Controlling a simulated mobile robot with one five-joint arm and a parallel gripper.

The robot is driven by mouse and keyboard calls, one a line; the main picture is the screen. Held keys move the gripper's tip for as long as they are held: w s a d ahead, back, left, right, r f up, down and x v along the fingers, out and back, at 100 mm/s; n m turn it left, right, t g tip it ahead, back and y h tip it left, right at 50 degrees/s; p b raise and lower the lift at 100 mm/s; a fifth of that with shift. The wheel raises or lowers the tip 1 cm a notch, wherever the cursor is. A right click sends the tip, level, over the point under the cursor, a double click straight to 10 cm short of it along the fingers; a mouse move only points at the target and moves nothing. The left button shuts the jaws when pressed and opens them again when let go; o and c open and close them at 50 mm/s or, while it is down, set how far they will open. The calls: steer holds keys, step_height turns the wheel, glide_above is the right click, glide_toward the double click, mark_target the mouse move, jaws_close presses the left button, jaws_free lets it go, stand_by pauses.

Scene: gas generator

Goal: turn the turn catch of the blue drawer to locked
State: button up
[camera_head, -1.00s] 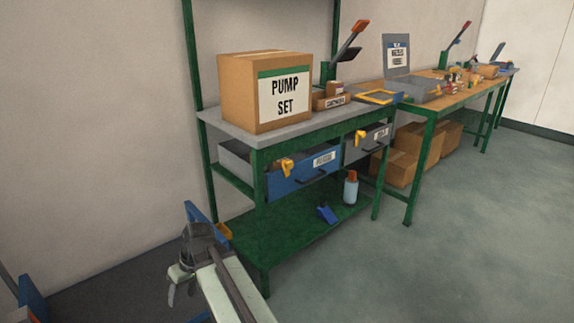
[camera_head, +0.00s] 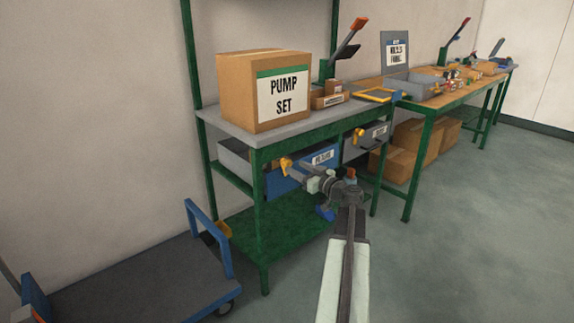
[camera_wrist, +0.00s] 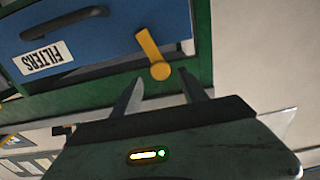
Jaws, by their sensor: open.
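The blue drawer (camera_head: 283,184) sits under the grey workbench top. Its yellow turn catch (camera_head: 286,164) is at the drawer's left end. In the wrist view, which is upside down, the blue drawer (camera_wrist: 110,22) shows its FILTERS label, and the yellow turn catch (camera_wrist: 149,47) slants from its round hub up to the left. My gripper (camera_head: 299,171) is in front of the drawer, pointing left at the catch. In the wrist view my open gripper (camera_wrist: 161,78) has a finger to each side of the hub; contact is not visible.
A grey drawer (camera_head: 362,143) with its own yellow catch is to the right. A PUMP SET box (camera_head: 235,88) stands on the bench. A blue trolley (camera_head: 140,285) is at lower left. The floor to the right is clear.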

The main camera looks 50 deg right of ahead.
mark_target(289, 164)
steer(key=w, duration=0.5)
steer(key=shift+w+d, duration=0.15)
jaws_close()
stand_by(1.2)
